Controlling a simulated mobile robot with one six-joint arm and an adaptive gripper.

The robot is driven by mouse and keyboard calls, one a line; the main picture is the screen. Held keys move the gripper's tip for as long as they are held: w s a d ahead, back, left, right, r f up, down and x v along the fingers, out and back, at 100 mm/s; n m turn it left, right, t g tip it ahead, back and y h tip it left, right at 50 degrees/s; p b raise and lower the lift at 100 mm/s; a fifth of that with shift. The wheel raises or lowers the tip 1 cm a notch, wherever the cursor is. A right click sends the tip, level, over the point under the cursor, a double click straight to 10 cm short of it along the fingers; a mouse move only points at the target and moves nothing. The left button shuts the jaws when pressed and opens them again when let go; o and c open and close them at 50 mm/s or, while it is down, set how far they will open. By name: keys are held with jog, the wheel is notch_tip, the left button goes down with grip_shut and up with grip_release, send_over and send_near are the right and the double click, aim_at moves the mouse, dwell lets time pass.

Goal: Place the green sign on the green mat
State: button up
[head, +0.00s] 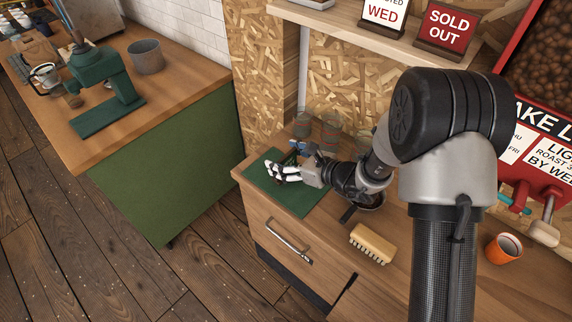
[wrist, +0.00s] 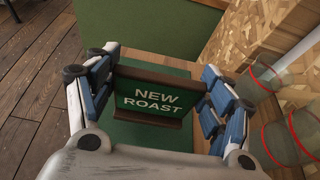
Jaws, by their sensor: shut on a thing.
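The green sign (wrist: 158,98) reads "NEW ROAST" and is held between the fingers of my gripper (wrist: 160,88) in the wrist view. Its brown base strip shows along its lower edge. The green mat (head: 310,200) lies on the wooden counter near its left end in the head view. My gripper (head: 287,172) is over the mat in the head view, shut on the sign, which my fingers mostly hide there. In the wrist view, green mat surface (wrist: 150,135) shows below and around the sign. I cannot tell whether the sign touches the mat.
A scrubbing brush (head: 373,243) and an orange cup (head: 503,248) stand on the counter to the right. Glass jars (head: 331,125) stand behind the mat near the wall. A shelf (head: 375,28) with signs hangs above. A green-sided counter (head: 165,165) stands across a gap at left.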

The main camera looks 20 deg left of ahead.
jog(key=shift+f, duration=1.05)
jog(key=shift+f+b, duration=0.25)
jog(key=shift+b, duration=0.15)
jog(key=o, duration=1.2)
jog(key=shift+c, duration=0.2)
jog(key=shift+r, duration=0.1)
jog(key=shift+r+p, duration=0.15)
jog(key=shift+p, duration=0.15)
jog(key=shift+d+r, duration=0.15)
jog(key=shift+d, duration=0.2)
jog(key=p+v, duration=0.2)
jog(key=v, duration=0.9)
